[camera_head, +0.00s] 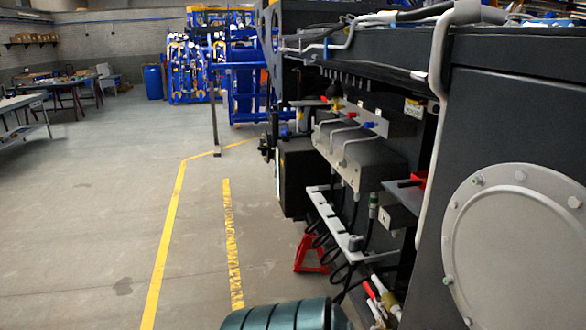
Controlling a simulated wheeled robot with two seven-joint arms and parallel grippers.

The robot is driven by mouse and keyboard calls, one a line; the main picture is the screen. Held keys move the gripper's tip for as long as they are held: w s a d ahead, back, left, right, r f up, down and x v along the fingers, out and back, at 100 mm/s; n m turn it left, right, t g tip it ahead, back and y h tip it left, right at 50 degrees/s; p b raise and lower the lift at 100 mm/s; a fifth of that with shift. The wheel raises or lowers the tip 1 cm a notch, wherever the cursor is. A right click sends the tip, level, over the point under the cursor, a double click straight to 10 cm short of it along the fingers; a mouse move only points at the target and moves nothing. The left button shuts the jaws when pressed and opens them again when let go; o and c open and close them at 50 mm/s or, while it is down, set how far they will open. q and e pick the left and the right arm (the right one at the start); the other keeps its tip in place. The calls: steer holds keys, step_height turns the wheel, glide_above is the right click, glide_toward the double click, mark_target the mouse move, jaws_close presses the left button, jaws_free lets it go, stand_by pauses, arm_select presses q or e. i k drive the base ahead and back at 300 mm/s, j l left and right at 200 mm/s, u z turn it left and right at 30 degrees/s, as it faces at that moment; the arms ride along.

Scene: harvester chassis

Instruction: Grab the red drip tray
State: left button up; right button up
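I cannot make out a clear red drip tray. A red object with splayed legs, like a stand (311,253), is on the floor under the side of the dark chassis (460,120), partly behind black hoses. A small red part (418,180) sits higher on the chassis beside a grey bracket; its shape is mostly hidden. Neither of my grippers shows in the head view.
A ribbed dark teal rounded object (288,315) is at the bottom edge, cut off. Grey valve blocks (360,160) and hoses line the chassis side. Open floor (100,220) with yellow lines (165,245) lies left. Tables (65,88) and a blue barrel (153,82) stand farther back.

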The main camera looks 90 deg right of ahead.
mark_target(423, 184)
steer(key=l+z, duration=0.1)
steer(key=l, duration=0.2)
steer(key=i+l, duration=0.1)
steer(key=l, duration=0.2)
steer(key=l+z, duration=0.3)
steer(key=z, duration=0.25)
steer(key=l+z, duration=0.15)
steer(key=z, duration=0.35)
steer(key=i+l+z, duration=0.1)
steer(key=z, duration=0.4)
steer(key=i+l+z, duration=0.1)
steer(key=z, duration=0.4)
steer(key=i+z, duration=0.1)
steer(key=z, duration=0.4)
steer(key=i+l+z, duration=0.1)
steer(key=z, duration=0.4)
steer(key=i+z, duration=0.1)
steer(key=z, duration=0.65)
steer(key=k+l, duration=0.1)
steer(key=i+j+z, duration=0.2)
steer(key=j, duration=0.2)
steer(key=k, duration=0.1)
